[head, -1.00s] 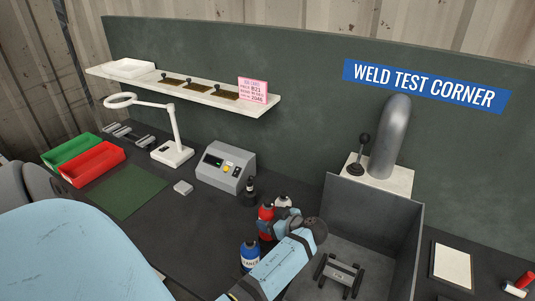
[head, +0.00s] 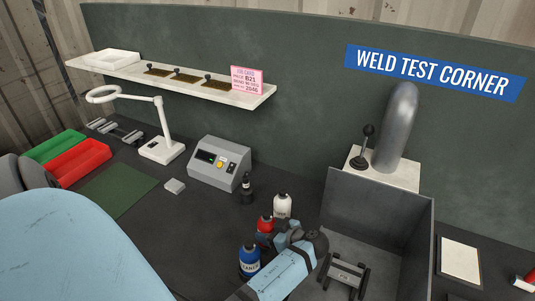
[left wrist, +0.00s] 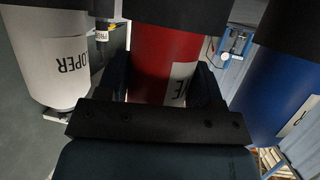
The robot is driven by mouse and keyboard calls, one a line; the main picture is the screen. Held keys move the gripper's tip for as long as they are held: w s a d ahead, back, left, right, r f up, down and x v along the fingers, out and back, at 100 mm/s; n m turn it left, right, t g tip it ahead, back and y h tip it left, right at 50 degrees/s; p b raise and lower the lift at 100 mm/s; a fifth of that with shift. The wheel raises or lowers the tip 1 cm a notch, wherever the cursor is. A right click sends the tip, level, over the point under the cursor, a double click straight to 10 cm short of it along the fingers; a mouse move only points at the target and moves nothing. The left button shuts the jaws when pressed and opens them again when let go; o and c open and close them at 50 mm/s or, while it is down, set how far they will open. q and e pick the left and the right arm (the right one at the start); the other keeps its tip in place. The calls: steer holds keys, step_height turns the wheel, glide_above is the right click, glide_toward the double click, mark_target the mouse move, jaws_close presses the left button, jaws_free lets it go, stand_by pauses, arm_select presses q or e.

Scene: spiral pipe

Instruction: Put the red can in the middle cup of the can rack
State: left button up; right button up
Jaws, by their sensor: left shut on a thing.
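The red can (head: 265,224) stands between a white can (head: 282,205) and a blue can (head: 249,262) in the head view. My left gripper (head: 275,237) is shut on the red can (left wrist: 165,62), which fills the middle of the left wrist view. There the can's far end meets a wide black band, apparently the middle cup of the can rack (left wrist: 180,12). The white can (left wrist: 55,60) and blue can (left wrist: 275,90) meet similar dark bands on either side. The rack is mostly hidden in the head view. My right gripper is not in view.
A small black bottle (head: 246,188) stands just behind the cans. A grey-walled booth (head: 380,205) rises close to the right of my gripper. A control box (head: 219,163), lamp (head: 160,148) and red bin (head: 80,162) are to the left.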

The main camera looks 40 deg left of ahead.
arm_select(q)
steer(key=shift+s+d+r, duration=0.1)
steer(key=shift+d, duration=0.1)
steer(key=o, duration=1.1)
